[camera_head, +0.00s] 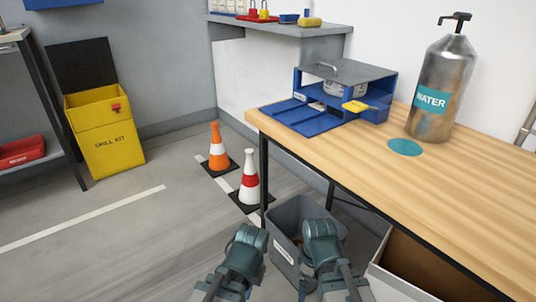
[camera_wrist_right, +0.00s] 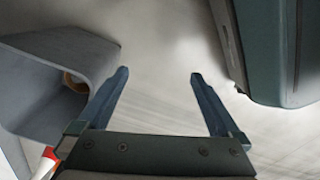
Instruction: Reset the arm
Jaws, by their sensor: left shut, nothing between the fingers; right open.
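My left gripper (camera_head: 243,252) is low in the middle of the head view, above the floor and left of the grey bin. It is shut with nothing in it, and its fingertips are hard to make out. My right arm (camera_head: 325,246) comes in beside it, in front of the grey bin. In the right wrist view my right gripper (camera_wrist_right: 159,75) is open and empty, its two fingers well apart over bare floor. Neither gripper touches any object that I can see.
The grey bin (camera_head: 284,248) stands under the front edge of the wooden table (camera_head: 480,205); a bin also shows in the wrist view (camera_wrist_right: 45,85). A white-red cone (camera_head: 249,182) and an orange cone (camera_head: 218,150) stand behind. An open box (camera_head: 415,285) is at right. Floor at left is clear.

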